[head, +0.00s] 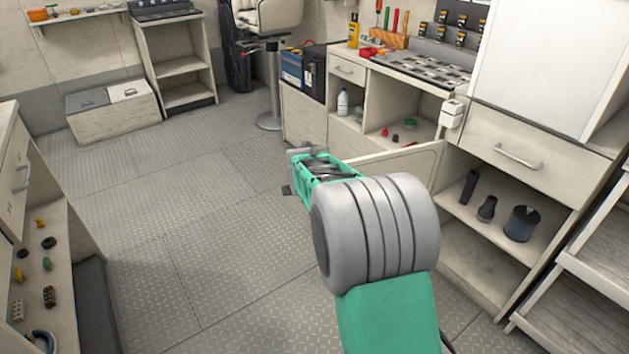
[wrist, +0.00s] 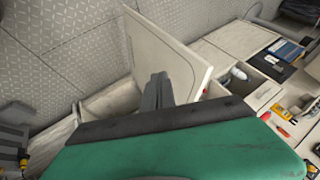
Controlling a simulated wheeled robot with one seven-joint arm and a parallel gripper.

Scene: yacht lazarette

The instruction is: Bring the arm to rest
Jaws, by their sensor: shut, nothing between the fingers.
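My gripper shows in the wrist view (wrist: 157,90), its dark fingers together with nothing between them. Behind the fingers in that view stands a cream cabinet door (wrist: 172,50), swung open. In the head view my green and grey arm reaches up from the bottom, right of the middle. Its far end is over the floor, close to the same open door (head: 405,163). The fingertips are hard to make out there, and I cannot tell whether anything touches the door.
A workbench with open shelves (head: 475,245) lines the right side, with a white bottle (head: 342,102) on one shelf. A stool (head: 268,70) and a low box (head: 113,110) stand at the back. A shelf unit (head: 60,250) is at left. The tread-plate floor (head: 170,215) between is clear.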

